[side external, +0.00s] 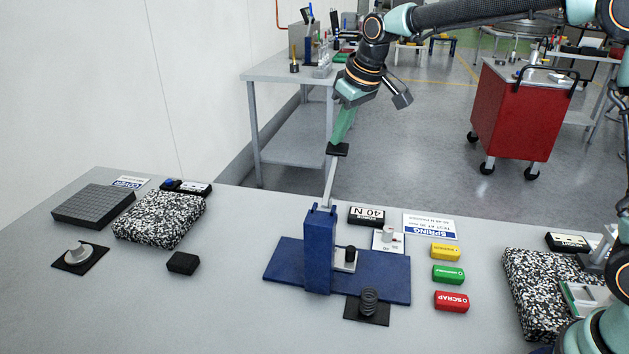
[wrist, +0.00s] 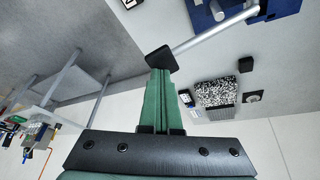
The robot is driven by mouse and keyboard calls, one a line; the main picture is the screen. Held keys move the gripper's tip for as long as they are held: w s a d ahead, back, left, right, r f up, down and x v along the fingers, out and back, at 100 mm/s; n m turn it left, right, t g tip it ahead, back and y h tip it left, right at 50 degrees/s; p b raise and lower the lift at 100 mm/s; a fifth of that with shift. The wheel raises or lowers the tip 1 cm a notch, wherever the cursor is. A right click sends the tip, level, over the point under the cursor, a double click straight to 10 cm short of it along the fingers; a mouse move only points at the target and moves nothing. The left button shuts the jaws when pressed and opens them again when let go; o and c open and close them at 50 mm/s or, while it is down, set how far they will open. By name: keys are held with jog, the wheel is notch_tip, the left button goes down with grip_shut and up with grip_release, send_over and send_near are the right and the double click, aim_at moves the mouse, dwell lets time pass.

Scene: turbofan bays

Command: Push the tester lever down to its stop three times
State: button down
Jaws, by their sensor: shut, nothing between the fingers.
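The blue tester (side external: 319,255) stands on a flat blue base on the bench. Its grey lever (side external: 330,182) rises steeply from the top of the post, leaning slightly right, with a black end piece (side external: 338,149) at its upper end. My gripper (side external: 341,138) has green fingers, shut and empty, pointing down with the tips right at the black end piece. In the wrist view, the shut fingertips (wrist: 161,74) meet the black end piece (wrist: 160,59), and the lever (wrist: 212,31) runs from it to the upper right. I cannot tell whether they press on it.
A dark spring (side external: 369,301) stands on a black pad before the tester. A 40 N block (side external: 367,216) and yellow, green and red blocks (side external: 451,302) lie to the right. Speckled pads (side external: 160,218) lie left and right. The air around the lever is clear.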

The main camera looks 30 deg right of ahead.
jog(key=shift+r, duration=2.45)
jog(key=shift+s+d, duration=0.1)
jog(key=shift+s, duration=0.1)
jog(key=s+d+f+m, duration=0.1)
jog(key=s+d+f, duration=0.1)
jog(key=s, duration=0.9)
jog(key=s+d+f+m+t, duration=0.1)
jog(key=s+d, duration=0.3)
jog(key=s, duration=0.8)
jog(key=shift+s+d+f+m+h, duration=0.15)
jog(key=shift+d+f+m+h, duration=0.2)
jog(key=shift+f, duration=0.4)
